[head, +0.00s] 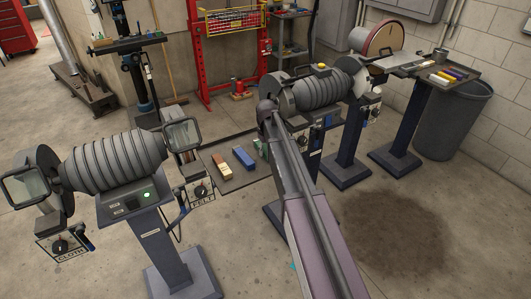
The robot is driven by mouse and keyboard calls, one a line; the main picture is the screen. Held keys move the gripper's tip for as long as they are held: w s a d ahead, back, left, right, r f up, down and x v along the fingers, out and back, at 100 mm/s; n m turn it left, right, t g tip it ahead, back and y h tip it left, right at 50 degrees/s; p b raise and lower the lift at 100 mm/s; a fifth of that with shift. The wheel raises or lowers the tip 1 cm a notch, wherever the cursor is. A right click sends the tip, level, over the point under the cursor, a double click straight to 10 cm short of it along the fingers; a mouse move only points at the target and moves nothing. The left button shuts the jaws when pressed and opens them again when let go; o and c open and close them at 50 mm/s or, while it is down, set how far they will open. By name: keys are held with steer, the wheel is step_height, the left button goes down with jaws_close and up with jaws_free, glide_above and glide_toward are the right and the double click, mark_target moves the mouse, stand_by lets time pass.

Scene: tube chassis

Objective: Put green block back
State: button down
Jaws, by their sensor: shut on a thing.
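A dark tray (240,185) sits between the two grinding machines. A tan block (222,165) and a blue block (243,157) lie side by side on it. A green block (260,148) shows just right of the blue one, partly covered by my arm. I cannot tell whether the green block rests on the tray or is held above it. My arm reaches in from the bottom and bends beside the right-hand machine. My gripper is hidden behind the arm, so its fingers and their contact with the green block do not show.
A grinder (115,162) with eye shields stands left of the tray; another grinder (325,92) stands close to my arm on the right. A further tray (425,72) with several coloured blocks is by the grey bin (452,125). The floor in front is clear.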

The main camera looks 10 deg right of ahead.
mark_target(266, 150)
steer(key=shift+f, duration=0.1)
steer(key=shift+c, duration=1.2)
jaws_free()
steer(key=shift+r, duration=0.2)
step_height(266, 150, up, 12)
steer(key=p, duration=1.2)
steer(key=shift+s, duration=0.1)
steer(key=s+a+m, duration=0.1)
steer(key=s+m, duration=0.2)
steer(key=s, duration=2.4)
steer(key=shift+a+m, duration=0.3)
steer(key=shift+a, duration=0.05)
steer(key=shift+s, duration=0.1)
